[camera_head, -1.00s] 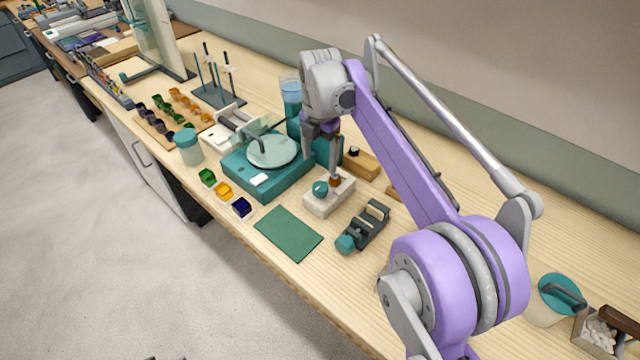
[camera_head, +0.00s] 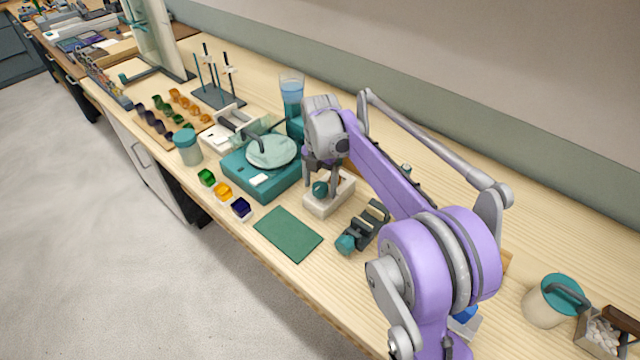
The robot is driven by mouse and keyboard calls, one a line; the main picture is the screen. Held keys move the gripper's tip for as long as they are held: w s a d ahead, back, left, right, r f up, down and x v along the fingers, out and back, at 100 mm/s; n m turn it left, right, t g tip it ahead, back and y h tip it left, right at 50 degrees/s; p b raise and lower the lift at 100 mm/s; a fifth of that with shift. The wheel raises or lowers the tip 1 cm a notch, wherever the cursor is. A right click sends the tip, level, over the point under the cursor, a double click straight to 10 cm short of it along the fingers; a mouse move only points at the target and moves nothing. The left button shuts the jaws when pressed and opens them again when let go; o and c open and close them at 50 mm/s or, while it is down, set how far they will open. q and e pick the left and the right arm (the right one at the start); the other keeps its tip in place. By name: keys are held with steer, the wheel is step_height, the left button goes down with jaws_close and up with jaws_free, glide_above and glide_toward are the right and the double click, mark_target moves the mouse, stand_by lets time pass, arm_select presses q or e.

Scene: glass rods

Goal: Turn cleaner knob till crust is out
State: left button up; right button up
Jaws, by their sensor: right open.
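The cleaner appears to be a small white block (camera_head: 318,206) on the bench, with a round teal knob (camera_head: 320,188) on its near side. My right gripper (camera_head: 321,193) points down over this block. Its fingers are open, and in this view the knob shows between them. I cannot tell whether either finger touches the knob. The gripper hides the back of the block. I cannot make out any crust. My left gripper is not in view.
A teal wheel machine (camera_head: 238,178) stands left of the block. A dark clamp-like tool with a teal knob (camera_head: 345,244) lies to the right. A green mat (camera_head: 287,234) and small coloured glass cubes (camera_head: 223,191) lie in front.

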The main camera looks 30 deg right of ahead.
steer(key=shift+c, duration=0.2)
jaws_close()
stand_by(0.3)
steer(key=shift+m, duration=0.4)
